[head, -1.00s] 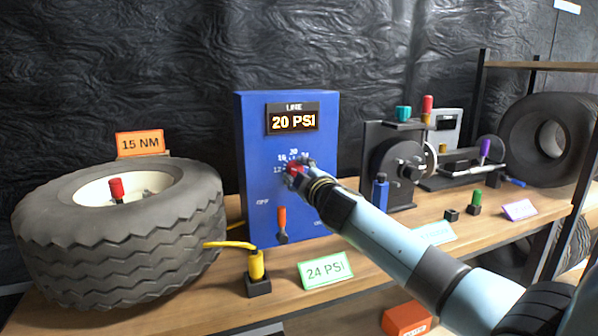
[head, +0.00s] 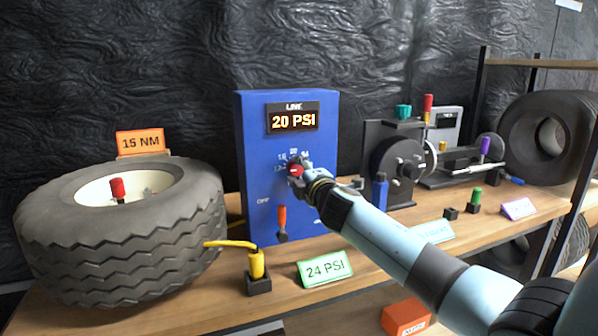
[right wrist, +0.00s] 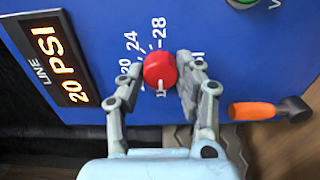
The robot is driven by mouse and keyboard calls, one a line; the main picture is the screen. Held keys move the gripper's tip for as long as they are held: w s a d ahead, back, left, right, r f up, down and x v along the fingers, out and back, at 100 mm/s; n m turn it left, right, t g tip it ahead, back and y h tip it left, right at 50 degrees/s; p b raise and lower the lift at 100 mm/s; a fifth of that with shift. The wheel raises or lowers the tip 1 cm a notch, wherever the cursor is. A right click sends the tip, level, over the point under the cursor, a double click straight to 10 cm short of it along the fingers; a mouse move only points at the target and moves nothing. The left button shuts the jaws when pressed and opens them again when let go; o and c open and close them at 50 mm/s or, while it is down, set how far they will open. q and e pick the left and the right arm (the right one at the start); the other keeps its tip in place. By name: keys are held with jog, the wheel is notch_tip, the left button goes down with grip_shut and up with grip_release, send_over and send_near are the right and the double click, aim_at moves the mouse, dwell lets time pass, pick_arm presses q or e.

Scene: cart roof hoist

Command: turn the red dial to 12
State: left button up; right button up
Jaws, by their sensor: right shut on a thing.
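The red dial (head: 294,170) is on the front of the blue panel (head: 262,150), under a display (head: 293,118) that reads 20 PSI. My right gripper (head: 300,168) is shut on the dial. In the right wrist view, its two fingers (right wrist: 158,85) stand on either side of the red dial (right wrist: 160,68). A short white mark shows on the dial's lower edge there. White numbers curve around it, with 20, 24 and 28 readable; others are partly hidden by the fingers. My left gripper is not in view.
An orange-handled lever (head: 282,222) sits below the dial. A large tire (head: 120,245) lies at left, beside a yellow nozzle (head: 257,265) and a 24 PSI card (head: 325,269). A blue bottle-like object (head: 380,190) and dark machine (head: 395,150) stand right of the panel.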

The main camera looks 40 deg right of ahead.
jog(key=shift+f, duration=0.2)
jog(key=o, duration=1.2)
jog(key=shift+r, duration=0.1)
jog(key=shift+c, duration=0.2)
jog(key=v, duration=1.2)
jog(key=shift+a, duration=0.1)
